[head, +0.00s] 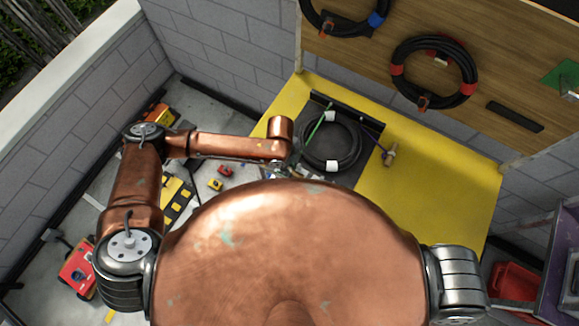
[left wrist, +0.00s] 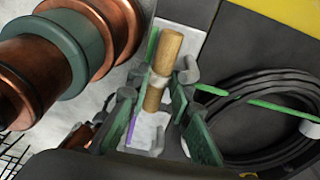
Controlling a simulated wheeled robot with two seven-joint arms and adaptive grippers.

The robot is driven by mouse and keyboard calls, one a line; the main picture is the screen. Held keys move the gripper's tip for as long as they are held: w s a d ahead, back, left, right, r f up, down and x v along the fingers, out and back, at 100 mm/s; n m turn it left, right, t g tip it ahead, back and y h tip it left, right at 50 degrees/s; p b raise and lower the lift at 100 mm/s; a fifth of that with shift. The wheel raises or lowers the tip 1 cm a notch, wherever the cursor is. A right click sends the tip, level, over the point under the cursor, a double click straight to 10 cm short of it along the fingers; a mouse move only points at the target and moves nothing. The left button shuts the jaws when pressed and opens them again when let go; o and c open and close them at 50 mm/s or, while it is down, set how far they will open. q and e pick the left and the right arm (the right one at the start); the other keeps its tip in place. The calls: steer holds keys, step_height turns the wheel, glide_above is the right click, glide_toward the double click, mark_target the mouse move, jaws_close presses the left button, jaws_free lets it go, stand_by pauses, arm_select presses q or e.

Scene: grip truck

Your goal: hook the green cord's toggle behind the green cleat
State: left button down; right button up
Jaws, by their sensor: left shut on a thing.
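The green cord's wooden toggle (left wrist: 168,52), with a pale band round its middle, is between the fingers of my left gripper (left wrist: 155,100) in the left wrist view. The green cord (left wrist: 265,104) runs from it to the right, over the black coil. A pale plate with a green stripe (left wrist: 153,45) and grey prongs (left wrist: 188,72), apparently the green cleat, lies under and beside the toggle. I cannot tell whether the toggle is behind the prongs. In the head view my left gripper (head: 286,168) is partly hidden by my body, and the green cord (head: 318,124) stretches up from it.
A black coil (head: 349,138) lies on the dark panel of the yellow deck (head: 445,185). A purple cord (head: 374,141) leads to another wooden toggle (head: 390,154). A purple-striped plate (left wrist: 133,118) is close to the fingers. Hose coils (head: 432,101) hang on the wooden wall.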

arm_select(q)
steer(key=c, duration=1.7)
jaws_free()
steer(key=shift+a+f, duration=0.1)
steer(key=shift+f, duration=0.05)
steer(key=shift+o, duration=0.2)
steer(key=shift+w+r, duration=0.1)
steer(key=shift+r, duration=0.4)
step_height(320, 180, up, 11)
steer(key=a, duration=0.1)
steer(key=shift+w, duration=0.25)
